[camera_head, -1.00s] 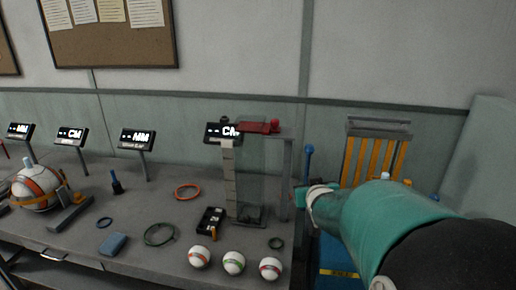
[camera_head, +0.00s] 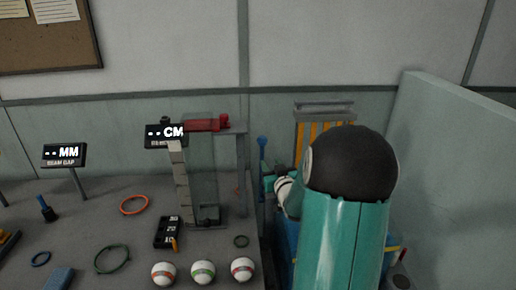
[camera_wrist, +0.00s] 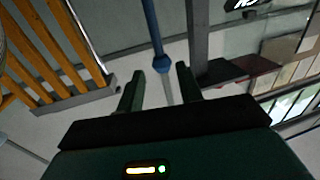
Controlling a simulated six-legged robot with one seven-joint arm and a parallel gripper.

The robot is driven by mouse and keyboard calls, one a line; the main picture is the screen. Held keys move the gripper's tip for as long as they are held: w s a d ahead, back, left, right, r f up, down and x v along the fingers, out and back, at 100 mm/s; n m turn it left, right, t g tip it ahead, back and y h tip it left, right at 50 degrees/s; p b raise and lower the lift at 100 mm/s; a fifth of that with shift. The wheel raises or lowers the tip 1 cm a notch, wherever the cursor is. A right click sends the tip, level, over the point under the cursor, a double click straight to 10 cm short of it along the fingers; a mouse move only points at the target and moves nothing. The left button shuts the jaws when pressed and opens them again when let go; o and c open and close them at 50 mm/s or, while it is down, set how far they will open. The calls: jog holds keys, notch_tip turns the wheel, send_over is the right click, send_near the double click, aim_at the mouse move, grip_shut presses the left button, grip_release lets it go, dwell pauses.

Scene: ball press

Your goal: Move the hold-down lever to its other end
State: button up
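A blue lever with a ball knob (camera_head: 262,142) stands beside the yellow-slatted press frame; I take it for the hold-down lever. Its lower part is hidden behind my arm and gripper. In the wrist view the blue rod and its ball (camera_wrist: 162,64) lie ahead of my gripper (camera_wrist: 158,82), in line with the gap between the fingers. The fingers are apart, and nothing is clearly held. I cannot tell whether a finger touches the lever. In the head view my gripper (camera_head: 269,184) is partly hidden by my teal arm, close to the lever.
The yellow-slatted frame (camera_head: 311,136) stands behind my arm. A grey stand with a red piece (camera_head: 202,125) is left of the lever. Balls, rings and a black box (camera_head: 167,232) lie on the grey bench (camera_head: 85,215). A pale panel (camera_head: 450,170) bounds the right side.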

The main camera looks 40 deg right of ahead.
aim_at(263, 149)
jog(key=x, duration=1.2)
jog(key=shift+s+d, duration=0.1)
jog(key=shift+d, duration=0.05)
grip_shut()
